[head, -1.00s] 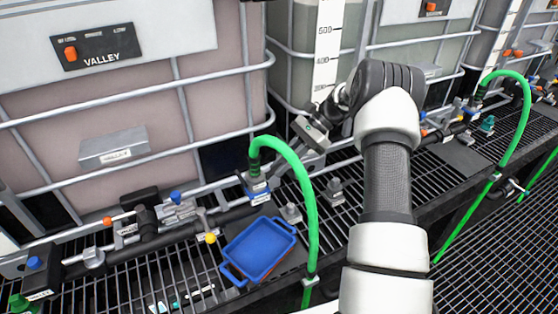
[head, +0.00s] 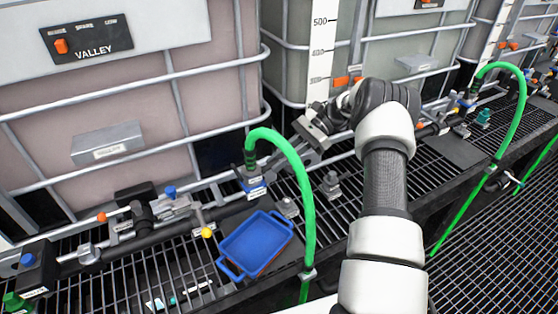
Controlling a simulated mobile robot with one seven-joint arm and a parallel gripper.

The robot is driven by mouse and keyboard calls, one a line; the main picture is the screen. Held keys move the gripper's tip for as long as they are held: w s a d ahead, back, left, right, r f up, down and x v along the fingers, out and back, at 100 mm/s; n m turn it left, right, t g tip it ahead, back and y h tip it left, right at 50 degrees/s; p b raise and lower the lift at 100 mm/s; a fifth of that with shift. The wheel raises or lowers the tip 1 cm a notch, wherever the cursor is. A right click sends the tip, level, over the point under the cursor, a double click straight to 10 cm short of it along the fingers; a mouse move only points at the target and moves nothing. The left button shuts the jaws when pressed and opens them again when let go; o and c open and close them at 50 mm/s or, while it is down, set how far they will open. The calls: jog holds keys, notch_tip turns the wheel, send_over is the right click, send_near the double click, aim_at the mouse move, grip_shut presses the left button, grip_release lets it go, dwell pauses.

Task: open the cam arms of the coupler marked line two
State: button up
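A coupler with a blue body and pale labels (head: 254,187) sits at the lower end of a green hose (head: 303,200), on the pipe row in front of the pink tank. Its label is too small to read, so I cannot tell whether it is line two. Its cam arms are too small to make out clearly. A second green hose (head: 518,110) drops to another coupler (head: 468,102) at the far right. My gripper (head: 308,133) is above and right of the nearer coupler, apart from it, near the cage bars. Its fingers are too small and angled to judge their opening.
A blue tray (head: 256,246) lies on the grating below the nearer coupler. Cage bars (head: 150,80) of the tanks close off the back.

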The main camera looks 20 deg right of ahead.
jog(key=o, duration=0.3)
jog(key=b+v, duration=0.1)
jog(key=v, duration=0.6)
jog(key=shift+d+r, duration=0.15)
jog(key=shift+d, duration=0.05)
